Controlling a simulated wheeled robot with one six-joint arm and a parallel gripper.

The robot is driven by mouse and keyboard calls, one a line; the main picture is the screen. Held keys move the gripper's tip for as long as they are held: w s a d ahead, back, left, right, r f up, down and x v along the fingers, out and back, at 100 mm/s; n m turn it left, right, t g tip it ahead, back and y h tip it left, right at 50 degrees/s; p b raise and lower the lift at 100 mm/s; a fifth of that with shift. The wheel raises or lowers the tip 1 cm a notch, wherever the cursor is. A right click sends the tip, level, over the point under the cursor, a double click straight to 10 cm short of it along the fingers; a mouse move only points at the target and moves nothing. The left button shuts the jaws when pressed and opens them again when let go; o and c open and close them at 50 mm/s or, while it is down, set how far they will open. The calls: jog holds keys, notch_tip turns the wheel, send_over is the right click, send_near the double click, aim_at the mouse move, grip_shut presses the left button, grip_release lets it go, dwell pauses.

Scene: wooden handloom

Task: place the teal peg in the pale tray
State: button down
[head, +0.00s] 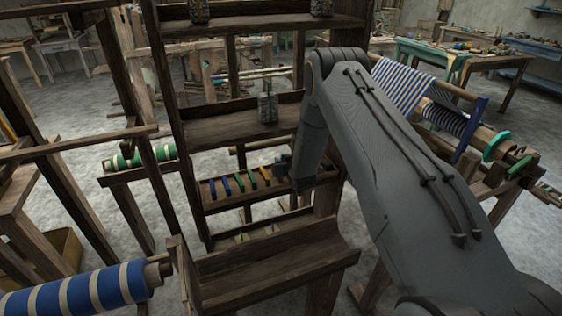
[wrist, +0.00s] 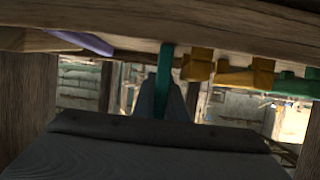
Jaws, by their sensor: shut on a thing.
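In the wrist view, my gripper (wrist: 163,95) is shut on the teal peg (wrist: 164,68), a narrow teal strip standing up between its fingers. The peg's upper end meets the underside of a dark wooden board, and I cannot tell whether they touch. In the head view, my gripper (head: 284,165) is at the right end of a shelf row of coloured pegs, partly hidden by my arm, and the peg in it cannot be made out. I cannot clearly pick out the pale tray in either view.
The wooden shelf (head: 222,203) holds blue, green and yellow pegs (head: 239,182). Yellow pieces (wrist: 198,66) and green ones (wrist: 292,85) hang close right of my gripper, a lavender piece (wrist: 85,42) to the left. Shelf posts stand at both sides. A dark cylinder (head: 268,104) stands above.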

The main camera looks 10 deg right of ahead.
jog(key=shift+f, duration=0.15)
jog(key=c, duration=2.1)
grip_release()
